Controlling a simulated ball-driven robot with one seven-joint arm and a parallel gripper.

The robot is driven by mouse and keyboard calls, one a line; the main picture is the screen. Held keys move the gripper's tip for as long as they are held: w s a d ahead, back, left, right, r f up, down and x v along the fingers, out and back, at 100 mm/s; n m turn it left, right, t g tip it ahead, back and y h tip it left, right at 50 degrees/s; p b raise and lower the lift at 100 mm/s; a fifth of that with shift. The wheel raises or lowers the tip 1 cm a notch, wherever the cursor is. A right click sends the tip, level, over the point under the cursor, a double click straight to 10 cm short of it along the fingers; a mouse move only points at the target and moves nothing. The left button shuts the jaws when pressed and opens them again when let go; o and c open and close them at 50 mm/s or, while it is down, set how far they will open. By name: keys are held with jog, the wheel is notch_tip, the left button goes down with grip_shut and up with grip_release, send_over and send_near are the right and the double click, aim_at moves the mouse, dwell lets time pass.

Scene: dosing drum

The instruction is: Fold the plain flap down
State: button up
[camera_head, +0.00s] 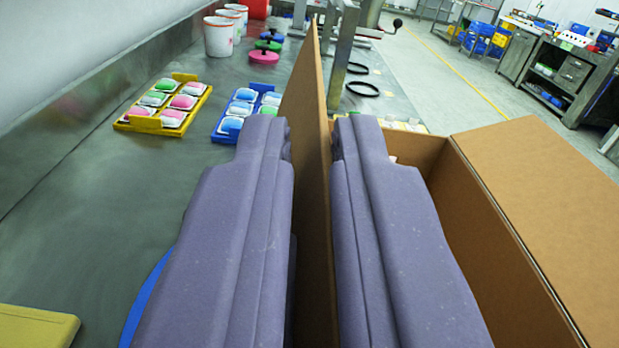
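A tall, plain brown cardboard flap (314,160) stands upright along the left side of an open cardboard box (465,215). It shows no print. My gripper (311,138) has two thick purple-grey fingers, one on each side of this flap. The fingers are apart, with a gap wider than the cardboard. The right finger looks very close to the flap; whether it touches cannot be told. Another flap (560,190) of the box is folded outward to the right. The fingers hide much of the box's inside and the flap's lower part.
A metal table (90,225) carries a yellow tray (165,105) and a blue tray (243,110) of coloured packs. White buckets (219,36), coloured discs and black rings (362,89) lie farther back. A yellow object (35,328) and a blue edge (145,300) show at lower left.

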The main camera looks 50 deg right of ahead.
jog(key=shift+o, duration=1.3)
jog(key=shift+d+f, duration=0.1)
jog(key=shift+f, duration=0.05)
jog(key=shift+s+a, duration=0.1)
jog(key=shift+a, duration=0.15)
jog(key=p+v, duration=0.2)
jog(key=v, duration=0.5)
jog(key=shift+s+a, duration=0.1)
jog(key=shift+s, duration=0.05)
jog(key=shift+c, duration=0.3)
